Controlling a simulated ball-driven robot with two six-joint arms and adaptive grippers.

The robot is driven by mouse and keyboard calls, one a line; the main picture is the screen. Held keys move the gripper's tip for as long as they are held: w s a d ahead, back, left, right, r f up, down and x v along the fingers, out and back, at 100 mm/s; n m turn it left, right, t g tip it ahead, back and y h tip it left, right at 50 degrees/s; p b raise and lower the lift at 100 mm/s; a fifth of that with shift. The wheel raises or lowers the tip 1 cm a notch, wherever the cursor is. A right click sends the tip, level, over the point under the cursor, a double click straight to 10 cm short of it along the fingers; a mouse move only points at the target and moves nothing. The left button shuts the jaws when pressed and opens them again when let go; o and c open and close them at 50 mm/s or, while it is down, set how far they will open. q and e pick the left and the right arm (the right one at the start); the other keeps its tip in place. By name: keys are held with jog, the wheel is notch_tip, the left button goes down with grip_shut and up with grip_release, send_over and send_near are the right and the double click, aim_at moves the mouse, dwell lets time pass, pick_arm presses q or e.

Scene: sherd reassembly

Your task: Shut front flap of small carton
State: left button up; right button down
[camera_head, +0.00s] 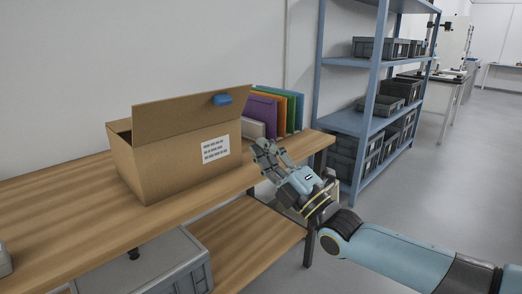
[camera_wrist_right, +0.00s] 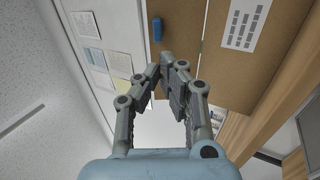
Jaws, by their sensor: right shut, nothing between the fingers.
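The small carton (camera_head: 185,168) is a brown cardboard box standing on the wooden bench, with a white printed label on its front. Its front flap (camera_head: 175,120) stands up from the front top edge, tilted a little, and hides most of the opening. A blue tab (camera_head: 222,99) sits near the flap's upper right corner. In the right wrist view the flap (camera_wrist_right: 185,35) and the labelled front (camera_wrist_right: 240,75) show beyond the fingers. My right gripper (camera_head: 266,152) is shut and empty, right of the carton and apart from it. My left gripper is not in view.
Colourful upright folders (camera_head: 276,110) stand on the bench behind and right of the carton. A blue shelf rack (camera_head: 345,122) with dark crates stands at the right. The bench top (camera_head: 60,230) is mostly clear left of the carton. A grey crate (camera_head: 150,272) sits below.

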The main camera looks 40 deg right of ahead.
aim_at(225, 105)
jog(key=d+b+x, duration=0.1)
jog(key=x, duration=1)
jog(key=shift+w+a+b, duration=0.35)
jog(key=shift+w+a, duration=0.1)
jog(key=shift+a, duration=0.05)
jog(key=shift+r, duration=0.2)
